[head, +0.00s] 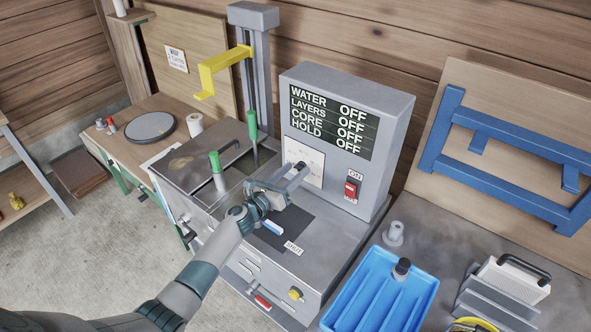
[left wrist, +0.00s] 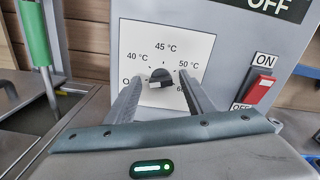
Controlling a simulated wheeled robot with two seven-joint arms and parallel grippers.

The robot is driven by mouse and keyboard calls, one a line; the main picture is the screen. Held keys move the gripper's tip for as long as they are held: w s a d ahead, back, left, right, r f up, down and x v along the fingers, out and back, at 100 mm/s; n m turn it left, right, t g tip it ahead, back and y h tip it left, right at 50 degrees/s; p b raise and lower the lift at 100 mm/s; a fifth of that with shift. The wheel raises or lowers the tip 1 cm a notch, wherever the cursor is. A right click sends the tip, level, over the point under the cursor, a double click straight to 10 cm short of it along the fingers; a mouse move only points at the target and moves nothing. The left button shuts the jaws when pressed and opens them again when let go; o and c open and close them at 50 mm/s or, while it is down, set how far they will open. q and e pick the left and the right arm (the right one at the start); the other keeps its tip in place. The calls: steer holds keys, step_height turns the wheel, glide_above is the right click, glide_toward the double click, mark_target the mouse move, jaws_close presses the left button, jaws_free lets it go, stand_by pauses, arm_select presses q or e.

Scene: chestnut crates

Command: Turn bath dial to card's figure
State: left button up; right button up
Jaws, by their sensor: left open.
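The bath dial (left wrist: 160,77) is a small dark knob on a white scale plate (left wrist: 196,44), marked O, 40, 45 and 50 °C, with another figure half hidden at lower right. I cannot tell for sure where its pointer stands. My left gripper (head: 298,168) is open in front of the plate, its fingers on either side of the dial in the left wrist view (left wrist: 160,88); contact is not clear. In the head view the dial is hard to make out by the fingers. A small card (head: 176,59) hangs on the back board at left; its text is too small to read.
The grey cabinet's display (head: 333,122) reads OFF for water, layers, core and hold. A red switch (head: 351,188) sits right of the plate. Green-handled rods (head: 251,125) and a yellow arm (head: 222,68) stand left. A blue tray (head: 375,290) lies at right.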

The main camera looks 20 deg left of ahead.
arm_select(q)
steer(key=shift+w+d, duration=0.2)
steer(key=shift+w, duration=0.35)
arm_select(e)
steer(key=shift+d, duration=0.3)
arm_select(q)
steer(key=shift+c, duration=0.2)
arm_select(e)
steer(key=shift+d, duration=0.15)
arm_select(q)
steer(key=c, duration=1)
arm_select(e)
steer(key=shift+d, duration=0.1)
